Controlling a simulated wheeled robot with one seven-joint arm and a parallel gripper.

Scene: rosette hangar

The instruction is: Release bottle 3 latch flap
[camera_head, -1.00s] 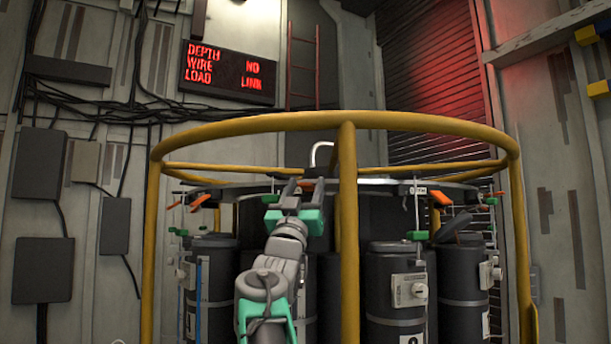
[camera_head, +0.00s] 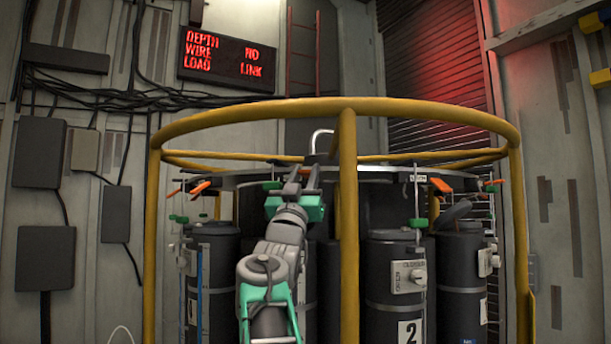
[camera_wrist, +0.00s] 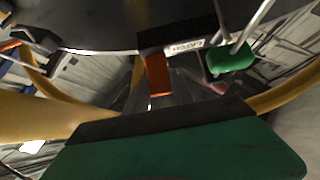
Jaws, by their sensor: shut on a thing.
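My gripper (camera_head: 303,178), with dark fingers on a green body, is raised to the rim of the round rack plate (camera_head: 345,171), left of the front yellow post. In the wrist view an orange latch flap (camera_wrist: 158,75) hangs below a black block (camera_wrist: 178,38) with a LATCH label, just beyond my green gripper body. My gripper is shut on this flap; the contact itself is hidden. In the head view the flap is hidden behind the fingers. The number of the bottle below is hidden by my arm.
A yellow guard ring (camera_head: 430,112) with posts surrounds the rack; its front post (camera_head: 347,230) stands close right of my arm. Bottle 2 (camera_head: 395,260) is to the right. Other orange flaps (camera_head: 441,187) line the rim. A green tag (camera_wrist: 232,60) hangs beside the latch.

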